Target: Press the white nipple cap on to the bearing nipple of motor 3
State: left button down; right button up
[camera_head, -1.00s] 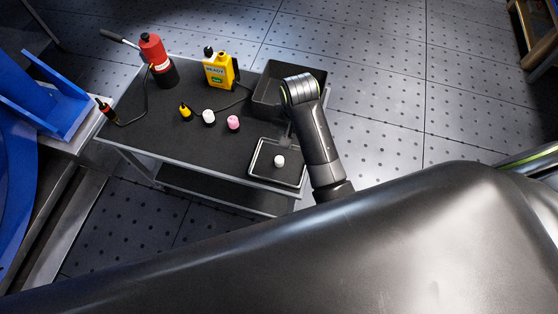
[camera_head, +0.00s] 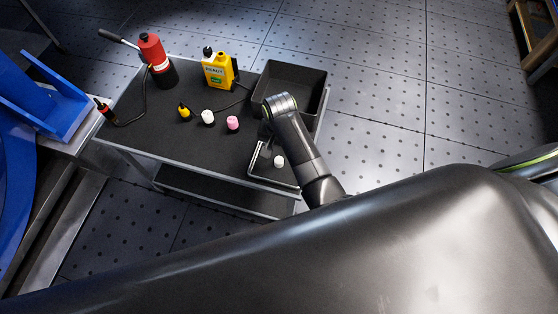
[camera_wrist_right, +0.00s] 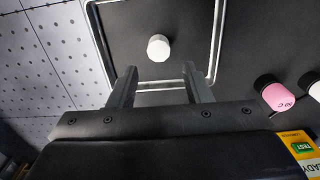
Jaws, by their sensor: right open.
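A small white cap (camera_head: 279,161) stands in the shallow tray (camera_head: 293,184) at the near right corner of the cart; the right wrist view also shows it (camera_wrist_right: 158,47). My right gripper (camera_wrist_right: 158,80) is open and empty, its two fingers apart, with the cap just beyond the gap between the fingertips in that view. In the head view my right arm partly covers the tray, and its gripper is mostly hidden. No motor or bearing nipple can be made out for certain. My left gripper is not in view.
On the cart top (camera_head: 190,146) stand a pink-topped piece (camera_head: 233,123), another white-topped piece (camera_head: 208,117), a small yellow piece (camera_head: 184,111), a yellow tester (camera_head: 218,70) and a red-and-black tool (camera_head: 155,58). A deep black bin (camera_head: 305,77) adjoins the tray. Blue structure (camera_head: 60,115) is at left.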

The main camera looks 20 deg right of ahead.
aim_at(279, 160)
jog(key=f, duration=0.4)
jog(key=shift+s+a, duration=0.25)
jog(key=shift+s, duration=0.1)
jog(key=shift+f, duration=0.65)
jog(key=shift+c, duration=0.4)
jog(key=c, duration=0.8)
jog(key=shift+r, duration=0.1)
